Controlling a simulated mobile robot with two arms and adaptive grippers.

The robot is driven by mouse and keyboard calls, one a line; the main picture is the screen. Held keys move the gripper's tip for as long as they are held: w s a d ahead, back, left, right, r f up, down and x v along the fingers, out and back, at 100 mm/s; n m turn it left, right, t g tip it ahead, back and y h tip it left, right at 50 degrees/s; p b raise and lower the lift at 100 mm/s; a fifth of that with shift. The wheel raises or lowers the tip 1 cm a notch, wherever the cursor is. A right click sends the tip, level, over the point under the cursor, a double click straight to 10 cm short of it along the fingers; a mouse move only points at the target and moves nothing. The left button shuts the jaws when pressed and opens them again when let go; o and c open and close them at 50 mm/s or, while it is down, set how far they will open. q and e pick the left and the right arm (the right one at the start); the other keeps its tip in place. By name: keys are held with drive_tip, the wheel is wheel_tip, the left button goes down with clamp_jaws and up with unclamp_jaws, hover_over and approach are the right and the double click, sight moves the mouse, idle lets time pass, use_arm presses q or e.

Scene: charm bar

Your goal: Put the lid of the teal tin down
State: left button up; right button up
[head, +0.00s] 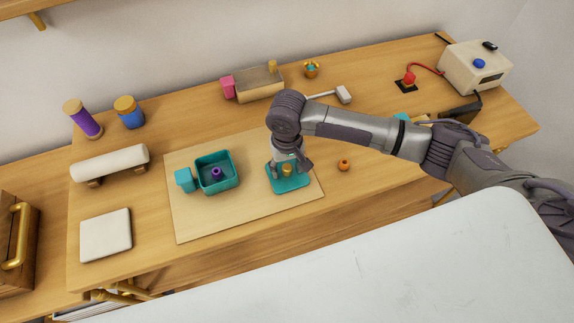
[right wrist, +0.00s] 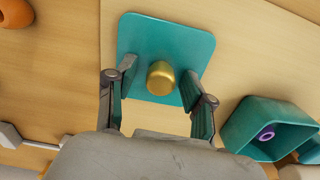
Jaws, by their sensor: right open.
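The teal tin (head: 231,183) stands uncovered on the pale mat, with a purple piece (head: 216,175) inside. Its teal lid (head: 290,185) lies flat on the mat to the right of the tin, its gold knob up. My right gripper (head: 289,168) is just above the lid. In the right wrist view its open fingers (right wrist: 157,102) are on either side of the gold knob (right wrist: 161,78), apart from it. The lid (right wrist: 137,37) and part of the tin (right wrist: 240,128) also show there. My left gripper is not in view.
The pale mat (head: 190,222) has bare room at its front. A small orange bead (head: 344,165) lies right of the mat. A white roll (head: 108,163) and white pad (head: 106,235) are at left. A tan box (head: 260,84) and small hammer (head: 342,94) are behind my right arm.

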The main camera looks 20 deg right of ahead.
sight(286, 167)
wheel_tip(286, 167, up, 12)
drive_tip(key=b, duration=0.1)
drive_tip(key=shift+r+b, duration=0.2)
drive_tip(key=shift+b, duration=0.2)
drive_tip(key=shift+a+f, duration=0.1)
idle(0.4)
